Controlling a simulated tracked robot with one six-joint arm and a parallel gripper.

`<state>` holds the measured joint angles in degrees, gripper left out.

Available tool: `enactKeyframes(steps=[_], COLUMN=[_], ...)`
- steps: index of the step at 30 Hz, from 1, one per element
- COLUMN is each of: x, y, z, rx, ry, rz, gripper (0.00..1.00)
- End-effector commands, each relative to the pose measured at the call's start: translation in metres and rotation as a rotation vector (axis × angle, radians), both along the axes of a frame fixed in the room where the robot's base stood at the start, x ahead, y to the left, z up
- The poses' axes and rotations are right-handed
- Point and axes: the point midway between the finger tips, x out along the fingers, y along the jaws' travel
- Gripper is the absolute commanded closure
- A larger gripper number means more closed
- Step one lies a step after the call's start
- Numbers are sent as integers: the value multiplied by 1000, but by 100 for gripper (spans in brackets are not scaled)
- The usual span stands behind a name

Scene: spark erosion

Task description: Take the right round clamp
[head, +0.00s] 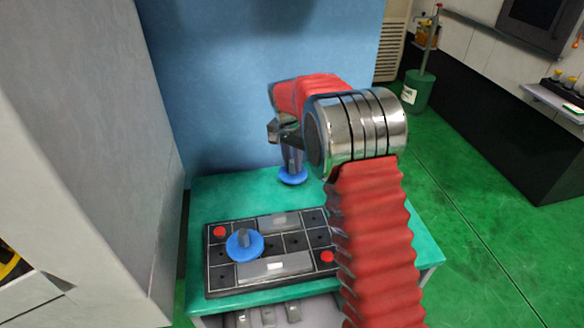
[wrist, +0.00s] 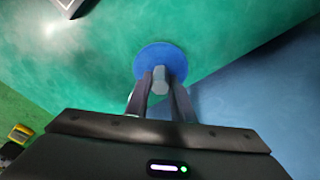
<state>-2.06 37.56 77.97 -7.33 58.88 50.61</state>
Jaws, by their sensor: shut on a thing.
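The right round clamp, a blue disc with a grey stem, is at the back of the green table in the head view (head: 293,178). It also shows in the wrist view (wrist: 150,57). My gripper (head: 292,160) is above the disc, and its two fingers (wrist: 160,84) are shut on the grey stem. The disc is below the fingertips. I cannot tell whether it touches the table or hangs just above it. A second, similar blue round clamp (head: 244,246) sits on the left part of the dark board.
The dark gridded board (head: 214,264) with red knobs and grey bars lies on the green table (head: 225,187). A blue wall stands close behind, and a grey cabinet (head: 90,150) is at the left. Green floor is open at the right.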

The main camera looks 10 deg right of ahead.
Motion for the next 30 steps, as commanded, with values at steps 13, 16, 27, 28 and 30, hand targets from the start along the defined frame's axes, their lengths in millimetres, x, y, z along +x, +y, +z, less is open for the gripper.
enactKeyframes(steps=[13, 16, 27, 28, 30], x=[1, 1, 0, 0, 0], y=[0, 0, 0, 0, 0], z=[56, 72, 101, 101, 101], rx=[0, 1, 0, 0, 0], ry=[-7, -6, -3, -3, -3], rz=[1, 1, 0, 1, 1], gripper=[100, 100, 100, 100, 100])
